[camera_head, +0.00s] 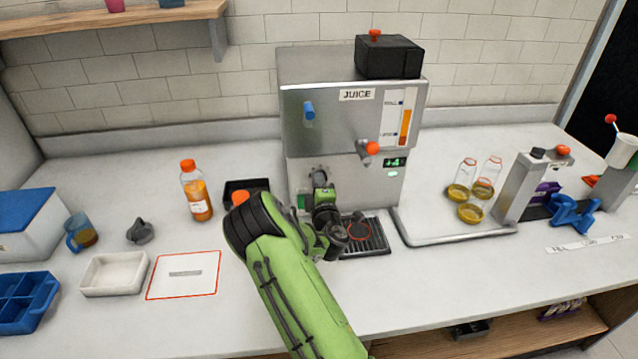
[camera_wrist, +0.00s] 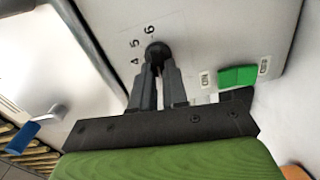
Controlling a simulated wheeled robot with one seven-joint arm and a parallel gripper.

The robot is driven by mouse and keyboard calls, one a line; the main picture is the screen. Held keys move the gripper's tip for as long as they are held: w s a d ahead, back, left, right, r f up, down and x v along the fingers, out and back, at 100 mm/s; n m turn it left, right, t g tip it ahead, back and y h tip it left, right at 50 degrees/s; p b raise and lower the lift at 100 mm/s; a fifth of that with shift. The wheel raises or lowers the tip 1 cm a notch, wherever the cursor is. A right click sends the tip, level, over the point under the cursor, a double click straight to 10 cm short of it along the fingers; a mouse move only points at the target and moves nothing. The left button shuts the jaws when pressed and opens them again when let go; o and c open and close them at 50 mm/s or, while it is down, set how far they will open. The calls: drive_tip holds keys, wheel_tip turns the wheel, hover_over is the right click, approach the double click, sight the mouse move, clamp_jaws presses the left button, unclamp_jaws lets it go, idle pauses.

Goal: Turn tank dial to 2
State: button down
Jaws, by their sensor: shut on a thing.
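The silver juicer (camera_head: 335,125) marked JUICE stands at the back of the counter. In the wrist view, the dark round tank dial (camera_wrist: 157,50) sits on its light front panel. The numbers 4, 5 and 6 (camera_wrist: 139,45) show beside the dial; its other marks and any pointer are hidden or too small to read. My gripper (camera_wrist: 156,68) is shut on the dial, with one finger on each side. In the head view, my gripper (camera_head: 319,180) reaches the lower left of the juicer's front, and my arm partly hides that area.
A green switch (camera_wrist: 238,77) lies close to the dial. A dark drip grate (camera_head: 372,236) is at the juicer's foot. A tray (camera_head: 450,238) with glass bottles stands right, and an orange juice bottle (camera_head: 196,193) left. The front counter is mostly free.

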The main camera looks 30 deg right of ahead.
drive_tip(key=shift+f+n, duration=0.1)
drive_tip(key=shift+n, duration=0.5)
drive_tip(key=c, duration=1.1)
unclamp_jaws()
drive_tip(key=shift+c, duration=0.2)
drive_tip(key=shift+a, duration=0.1)
